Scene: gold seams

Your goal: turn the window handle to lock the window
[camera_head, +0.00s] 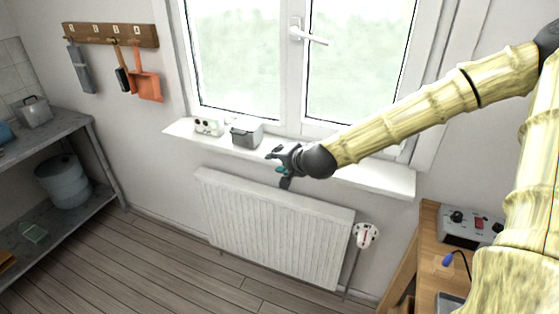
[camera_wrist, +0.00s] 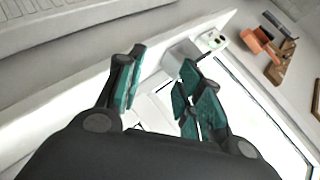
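The window handle (camera_head: 308,35) is white and sits on the middle frame of the window (camera_head: 296,75) in the head view. Its lever sticks out to the right, tilted slightly down. My gripper (camera_head: 279,167) is well below the handle, in front of the sill and just above the radiator, and touches no handle. In the wrist view my gripper (camera_wrist: 158,88) has its teal-padded fingers apart, with nothing between them. The handle cannot be made out in the wrist view.
A grey box (camera_head: 247,134) and a pale socket-like block (camera_head: 209,126) stand on the windowsill (camera_head: 385,178). A radiator (camera_head: 270,225) hangs below. A wooden table (camera_head: 428,235) with a control box (camera_head: 470,226) is at right. Shelves (camera_head: 75,130) stand at left.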

